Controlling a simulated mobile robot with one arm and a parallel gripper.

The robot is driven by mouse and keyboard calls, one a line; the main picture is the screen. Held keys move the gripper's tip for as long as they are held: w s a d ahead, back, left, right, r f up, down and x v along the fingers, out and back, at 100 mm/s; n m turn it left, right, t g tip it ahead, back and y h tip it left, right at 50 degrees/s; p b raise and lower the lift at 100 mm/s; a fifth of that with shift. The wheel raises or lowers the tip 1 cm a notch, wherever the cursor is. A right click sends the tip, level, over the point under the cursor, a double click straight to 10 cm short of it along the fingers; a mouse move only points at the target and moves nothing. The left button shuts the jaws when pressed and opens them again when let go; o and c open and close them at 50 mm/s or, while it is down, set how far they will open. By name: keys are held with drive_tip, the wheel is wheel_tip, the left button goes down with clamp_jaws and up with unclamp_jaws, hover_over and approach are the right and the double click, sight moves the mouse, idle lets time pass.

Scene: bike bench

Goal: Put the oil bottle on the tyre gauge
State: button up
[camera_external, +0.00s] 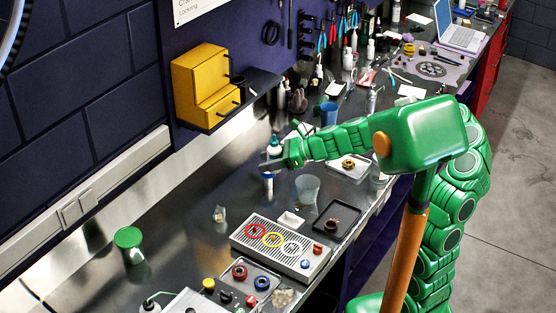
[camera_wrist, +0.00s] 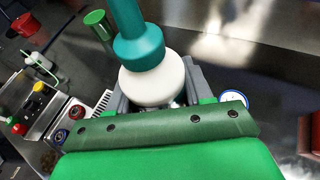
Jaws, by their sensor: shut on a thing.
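My gripper (camera_wrist: 152,103) is shut on the oil bottle, a white bottle (camera_wrist: 152,82) with a teal cap and nozzle pointing away from the wrist camera. In the external view, the bottle (camera_external: 274,150) shows small at my gripper (camera_external: 283,156), above the bench and roughly upright. A round thing with a blue rim and pale face, which looks like the tyre gauge (camera_wrist: 235,97), is right of the gripper in the wrist view. It appears just below the bottle in the external view (camera_external: 267,175), apart from it as far as I can tell. The bottle's lower part is hidden.
A translucent cup (camera_external: 307,188) and a blue cup (camera_external: 329,113) stand nearby. A grey grooved tray (camera_external: 240,241) with coloured rings is nearer the camera. A green-capped jar (camera_external: 128,238) stands at left. A yellow cabinet (camera_external: 200,83) sits on the wall shelf. Bench left of the gauge is mostly clear.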

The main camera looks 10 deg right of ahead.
drive_tip(key=d+r, duration=0.4)
drive_tip(key=d, duration=0.3)
hover_over(268, 178)
drive_tip(key=s+d, duration=0.1)
wheel_tip(268, 178, down, 4)
drive_tip(key=shift+g, duration=0.3)
drive_tip(key=w+f, duration=0.1)
drive_tip(key=w+a+f, duration=0.1)
drive_tip(key=f, duration=0.1)
drive_tip(key=w+f, duration=0.1)
drive_tip(key=f, duration=0.1)
drive_tip(key=shift+w+a+f, duration=0.25)
drive_tip(key=shift+a, duration=0.05)
drive_tip(key=shift+w+a+f, duration=0.2)
drive_tip(key=shift+w+f, duration=0.1)
drive_tip(key=shift+f, duration=1.65)
drive_tip(key=shift+f, duration=0.1)
drive_tip(key=o, duration=1.1)
